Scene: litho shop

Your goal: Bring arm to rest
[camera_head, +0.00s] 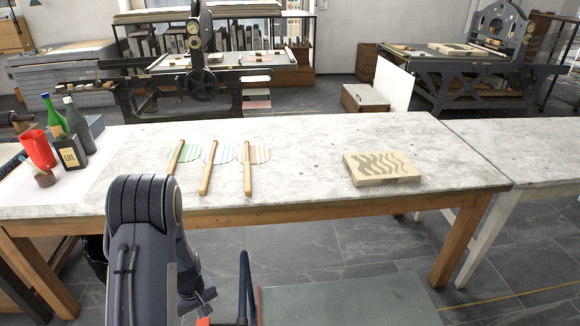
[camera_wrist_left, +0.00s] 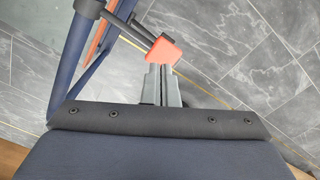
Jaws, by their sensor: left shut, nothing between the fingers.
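My left arm comes in at the bottom left of the head view and hangs bent down in front of the table. My left gripper (camera_head: 197,301) is low beside the table's front edge, partly hidden by the arm. In the left wrist view the gripper (camera_wrist_left: 161,85) has its two grey fingers together, with nothing between them. Its tips point toward the floor, close to an orange-red corner piece on a dark blue tube frame. I cannot tell whether they touch it. My right gripper is not in view.
A grey-green flat surface (camera_head: 345,302) lies low in front. Presses stand behind. Grey tiled floor shows around the table.

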